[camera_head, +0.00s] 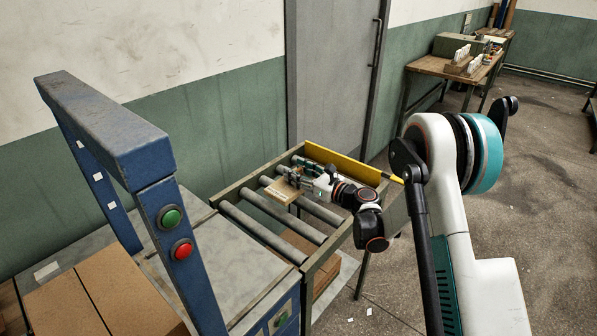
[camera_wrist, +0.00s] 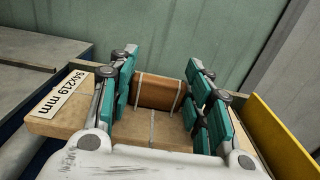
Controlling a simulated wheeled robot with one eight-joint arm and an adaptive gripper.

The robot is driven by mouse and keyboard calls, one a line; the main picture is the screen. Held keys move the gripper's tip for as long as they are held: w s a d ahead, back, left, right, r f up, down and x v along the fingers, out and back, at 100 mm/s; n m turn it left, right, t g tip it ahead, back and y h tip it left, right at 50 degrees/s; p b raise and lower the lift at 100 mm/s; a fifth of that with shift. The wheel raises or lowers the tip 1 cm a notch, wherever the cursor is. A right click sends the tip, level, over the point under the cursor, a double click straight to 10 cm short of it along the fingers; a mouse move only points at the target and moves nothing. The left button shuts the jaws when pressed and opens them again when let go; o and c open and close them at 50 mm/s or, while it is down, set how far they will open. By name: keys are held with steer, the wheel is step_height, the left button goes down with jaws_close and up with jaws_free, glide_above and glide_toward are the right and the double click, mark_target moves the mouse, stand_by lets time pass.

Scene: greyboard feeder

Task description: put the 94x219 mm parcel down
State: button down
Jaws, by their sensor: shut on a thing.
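My gripper (camera_head: 290,174) is over the roller table's far part. In the wrist view its teal-padded fingers (camera_wrist: 161,66) stand on either side of a brown parcel (camera_wrist: 158,93) tied with pale bands, and are shut on it. A tan board with a white label reading "94x219 mm" (camera_wrist: 60,92) spans left and right past the fingers; it also shows in the head view (camera_head: 281,190). I cannot tell whether this board is part of the parcel or lies under it. Whether the parcel touches the rollers is hidden.
The roller table (camera_head: 240,232) has bare rollers nearer me and a yellow rail (camera_head: 345,164) at its far end. A blue frame with green and red buttons (camera_head: 172,216) stands left. A cardboard box (camera_head: 95,300) sits lower left, and a grey door (camera_head: 330,75) is behind.

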steer(key=shift+f+b, duration=1.15)
steer(key=shift+f, duration=1.85)
steer(key=shift+f, duration=0.6)
steer(key=c, duration=0.7)
jaws_free()
steer(key=shift+c, duration=0.2)
steer(key=v, duration=1.2)
